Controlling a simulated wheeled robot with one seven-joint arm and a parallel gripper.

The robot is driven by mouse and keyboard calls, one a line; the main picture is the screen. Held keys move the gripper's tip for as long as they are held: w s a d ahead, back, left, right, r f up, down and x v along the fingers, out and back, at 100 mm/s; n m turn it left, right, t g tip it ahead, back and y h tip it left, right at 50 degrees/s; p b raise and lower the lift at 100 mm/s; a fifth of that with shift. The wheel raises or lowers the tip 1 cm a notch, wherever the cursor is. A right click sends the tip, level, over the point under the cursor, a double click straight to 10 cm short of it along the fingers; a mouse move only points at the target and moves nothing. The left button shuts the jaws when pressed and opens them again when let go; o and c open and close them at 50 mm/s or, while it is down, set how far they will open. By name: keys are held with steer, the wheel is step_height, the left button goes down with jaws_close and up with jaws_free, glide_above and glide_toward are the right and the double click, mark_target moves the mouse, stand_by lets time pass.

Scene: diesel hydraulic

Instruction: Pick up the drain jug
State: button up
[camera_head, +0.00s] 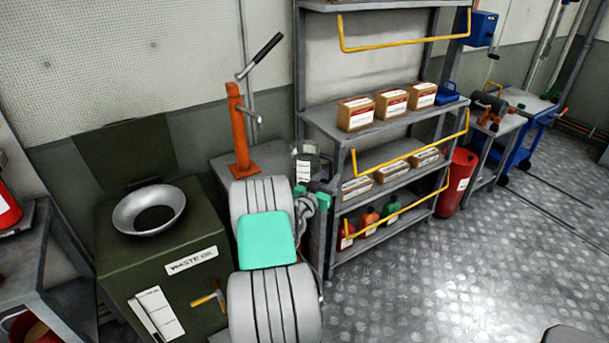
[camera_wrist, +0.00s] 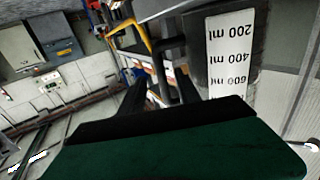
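The orange hand pump (camera_head: 238,130) stands left of the jug on a grey cabinet (camera_head: 222,165). A shelf rack (camera_head: 325,120) with boxes and yellow rails is close on the right. A green waste oil tank (camera_head: 125,260) with a funnel stands at left.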

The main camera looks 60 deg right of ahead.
steer(key=d, duration=0.4)
steer(key=d+r+p, duration=0.1)
steer(key=d, duration=0.1)
steer(key=shift+w+d, duration=0.2)
steer(key=shift+w, duration=0.05)
steer(key=shift+c, duration=0.4)
jaws_close()
stand_by(0.5)
steer(key=shift+r, duration=0.1)
